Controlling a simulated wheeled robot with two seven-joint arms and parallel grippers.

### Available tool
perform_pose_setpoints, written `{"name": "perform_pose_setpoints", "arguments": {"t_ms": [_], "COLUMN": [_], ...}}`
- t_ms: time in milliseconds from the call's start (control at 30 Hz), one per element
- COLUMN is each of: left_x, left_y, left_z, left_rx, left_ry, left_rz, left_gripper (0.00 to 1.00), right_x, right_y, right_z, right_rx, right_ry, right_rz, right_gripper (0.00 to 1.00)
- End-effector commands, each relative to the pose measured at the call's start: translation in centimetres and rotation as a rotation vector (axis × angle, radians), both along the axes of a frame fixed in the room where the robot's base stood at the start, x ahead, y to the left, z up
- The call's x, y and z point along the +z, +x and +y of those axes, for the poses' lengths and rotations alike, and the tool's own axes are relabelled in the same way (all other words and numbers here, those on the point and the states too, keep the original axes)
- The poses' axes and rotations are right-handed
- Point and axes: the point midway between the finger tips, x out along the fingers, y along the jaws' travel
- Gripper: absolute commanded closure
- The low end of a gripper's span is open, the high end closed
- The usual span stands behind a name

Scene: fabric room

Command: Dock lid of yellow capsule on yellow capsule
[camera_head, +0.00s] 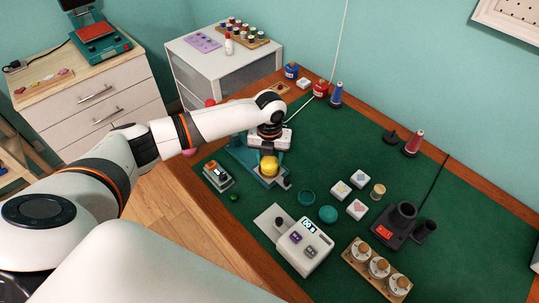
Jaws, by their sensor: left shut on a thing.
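My left gripper (268,150) comes in from the left and points down over a teal stand (240,150) on the green table mat. It is shut on what appears to be the yellow lid (268,160). The yellow capsule (268,171) is directly below, low on the teal stand. The two yellow parts look like one rounded shape from here, so I cannot tell whether they touch or have a small gap. The gripper hides the top of the lid and most of its fingertips. My right gripper is not in view.
A small device (217,176) stands left of the stand. A white scale-like device (304,246) stands in front, with teal discs (327,214) and white blocks (357,209) beside it. A wooden rack with jars (376,268) is at the front right. The mat's right side is mostly clear.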

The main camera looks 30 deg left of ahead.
Motion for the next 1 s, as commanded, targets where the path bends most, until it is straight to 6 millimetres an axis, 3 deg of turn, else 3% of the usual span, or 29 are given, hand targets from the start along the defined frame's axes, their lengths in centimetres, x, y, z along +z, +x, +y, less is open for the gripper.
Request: {"name": "perform_pose_setpoints", "arguments": {"t_ms": [1000], "left_x": [-0.07], "left_y": [-0.01], "left_z": [0.04], "left_rx": [0.000], "left_ry": [0.001], "left_rz": [0.000], "left_gripper": [0.74], "right_x": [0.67], "right_y": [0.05], "right_z": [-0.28], "right_rx": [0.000], "right_ry": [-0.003], "right_rz": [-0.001], "right_gripper": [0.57]}}
